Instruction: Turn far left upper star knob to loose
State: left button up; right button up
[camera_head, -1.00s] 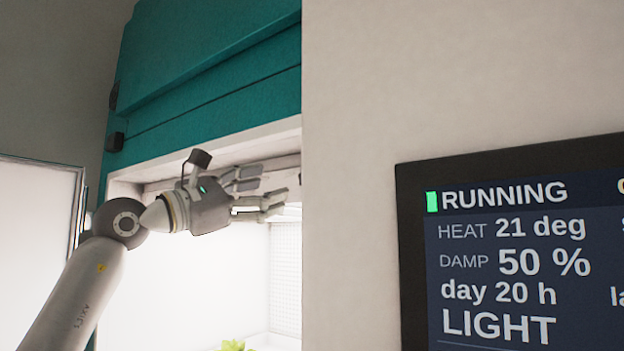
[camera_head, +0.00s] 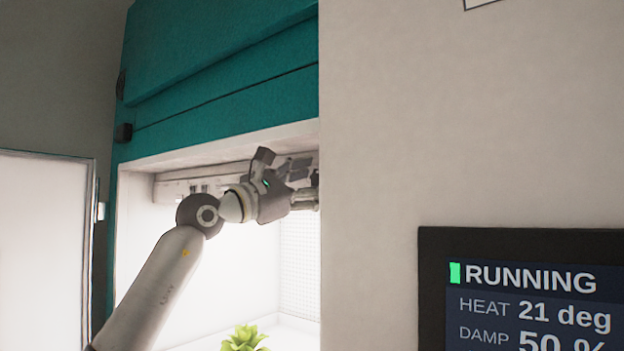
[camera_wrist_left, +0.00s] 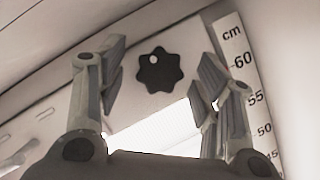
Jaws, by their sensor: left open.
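A dark star knob (camera_wrist_left: 160,71) with a small white dot near its top sits on a pale surface in the left wrist view. My left gripper (camera_wrist_left: 155,85) is open there. Its two fingers stand left and right of the knob, with the knob framed between the fingertips and nothing held. I cannot tell how far the fingertips are from the knob. In the head view my left gripper (camera_head: 305,190) is inside the upper part of the lit chamber opening, its fingertips partly hidden by the pale wall. The knob does not show in that view. My right gripper is not in view.
A centimetre scale (camera_wrist_left: 245,90) stands right of the gripper. The teal housing (camera_head: 225,90) is above the opening. A pale wall (camera_head: 450,130) with a dark display (camera_head: 535,290) closes off the right. A green plant (camera_head: 243,340) is below. An open door panel (camera_head: 45,250) is left.

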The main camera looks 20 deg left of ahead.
pick_arm(q)
jog(key=shift+c, duration=1.7)
jog(key=c, duration=0.7)
jog(key=shift+o, duration=0.2)
jog(key=shift+f, duration=0.1)
jog(key=shift+f+n+b, duration=0.1)
jog(key=shift+n+b, duration=0.3)
jog(key=shift+b, duration=0.3)
jog(key=shift+s+d+r+n+t+y+b, duration=0.15)
jog(key=shift+n+t+y+b, duration=0.35)
jog(key=shift+n+y+b, duration=2.6)
jog(key=shift+w+d+n+t+y+b, duration=0.1)
jog(key=shift+n+t+y+b, duration=0.5)
jog(key=shift+n+b, duration=2.8)
jog(key=shift+s+d+r+n+t+y+b, duration=0.15)
jog(key=shift+n+t+y+b, duration=0.45)
jog(key=shift+n+y, duration=3.2)
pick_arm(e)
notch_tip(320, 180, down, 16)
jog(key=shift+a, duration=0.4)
pick_arm(q)
jog(key=n+h, duration=0.3)
jog(key=n, duration=0.1)
jog(key=shift+h, duration=0.4)
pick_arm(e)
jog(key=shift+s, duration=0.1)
